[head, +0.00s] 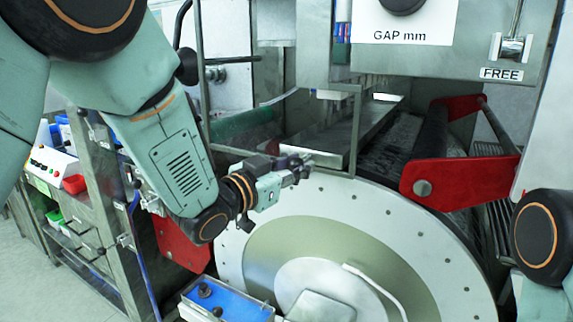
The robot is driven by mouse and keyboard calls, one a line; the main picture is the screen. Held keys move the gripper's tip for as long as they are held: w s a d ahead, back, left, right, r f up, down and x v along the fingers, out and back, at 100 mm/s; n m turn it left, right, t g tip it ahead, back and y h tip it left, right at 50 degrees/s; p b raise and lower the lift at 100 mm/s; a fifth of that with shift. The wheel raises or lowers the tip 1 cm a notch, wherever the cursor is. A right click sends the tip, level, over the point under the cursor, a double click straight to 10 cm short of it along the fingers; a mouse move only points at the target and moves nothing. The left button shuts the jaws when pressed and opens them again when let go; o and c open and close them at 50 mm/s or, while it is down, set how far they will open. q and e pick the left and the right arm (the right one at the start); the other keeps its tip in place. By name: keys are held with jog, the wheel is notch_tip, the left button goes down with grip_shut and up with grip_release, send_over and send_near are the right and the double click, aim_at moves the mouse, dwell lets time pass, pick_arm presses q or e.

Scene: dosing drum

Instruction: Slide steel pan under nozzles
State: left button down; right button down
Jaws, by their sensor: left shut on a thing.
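The steel pan (345,133) is a long, shiny, shallow tray lying behind the big drum wheel, in the middle of the head view. It runs from its near end beside my gripper back toward the upper right. My left gripper (303,162) is shut on the near left edge of the pan; the fingers partly hide that edge. A small pale fitting (329,94) shows under the steel housing above the pan; I cannot tell whether it is a nozzle. My right gripper is out of view; only part of that arm shows at the right edge.
The large round drum end (447,262) fills the lower middle. A red bracket (460,178) with a dark roller stands right of the pan. A steel post (356,128) stands close to the pan. A blue-topped box (238,303) is at the bottom.

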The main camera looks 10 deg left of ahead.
pick_arm(q)
jog(key=shift+s+f, duration=0.1)
jog(key=shift+f, duration=0.25)
jog(key=shift+d, duration=0.1)
jog(key=c, duration=1.4)
grip_release()
jog(key=o, duration=0.4)
jog(key=shift+d+r, duration=0.2)
jog(key=shift+r, duration=0.05)
jog(key=shift+a, duration=0.15)
